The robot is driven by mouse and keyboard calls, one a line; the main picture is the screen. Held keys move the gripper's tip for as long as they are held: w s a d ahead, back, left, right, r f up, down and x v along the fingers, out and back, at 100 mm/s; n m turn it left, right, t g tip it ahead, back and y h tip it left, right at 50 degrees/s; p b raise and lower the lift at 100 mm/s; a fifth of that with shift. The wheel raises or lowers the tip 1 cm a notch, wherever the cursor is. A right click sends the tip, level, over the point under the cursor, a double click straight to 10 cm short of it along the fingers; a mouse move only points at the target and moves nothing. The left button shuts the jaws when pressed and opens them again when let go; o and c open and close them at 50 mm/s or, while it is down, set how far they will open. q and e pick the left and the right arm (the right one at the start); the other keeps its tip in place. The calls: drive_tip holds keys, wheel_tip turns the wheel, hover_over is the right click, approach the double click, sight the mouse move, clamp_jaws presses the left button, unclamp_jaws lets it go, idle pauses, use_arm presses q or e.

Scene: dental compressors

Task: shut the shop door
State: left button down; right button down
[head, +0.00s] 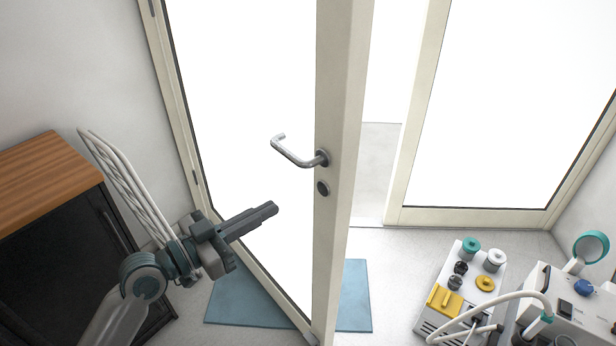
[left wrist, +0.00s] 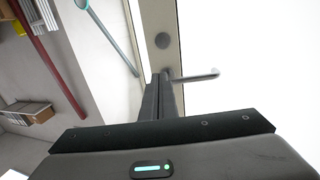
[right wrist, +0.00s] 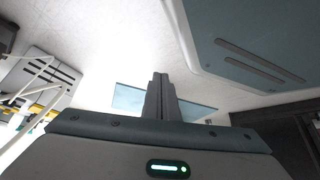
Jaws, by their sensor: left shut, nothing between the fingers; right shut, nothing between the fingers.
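The shop door (head: 335,200) stands open into the room, a cream frame around a bright glass pane. Its silver lever handle (head: 297,153) sticks out to the left, with a dark round lock below it. My left gripper (head: 272,209) is shut and empty, to the left of the door edge and lower than the handle in the picture. In the left wrist view the handle (left wrist: 197,76) shows just beyond the left fingertips; I cannot tell whether they touch. My right gripper (right wrist: 159,78) is shut and empty, pointing over the floor; it is not visible in the head view.
A blue mat (head: 250,302) lies under the door. A black cabinet with a wooden top (head: 40,180) stands at the left. Dental compressor units (head: 462,290) stand at the lower right. Bare floor shows between the door and the units.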

sight(329, 178)
use_arm(q)
drive_tip(key=shift+s+d, duration=0.1)
drive_tip(key=shift+d, duration=0.05)
use_arm(e)
drive_tip(key=shift+s, duration=0.1)
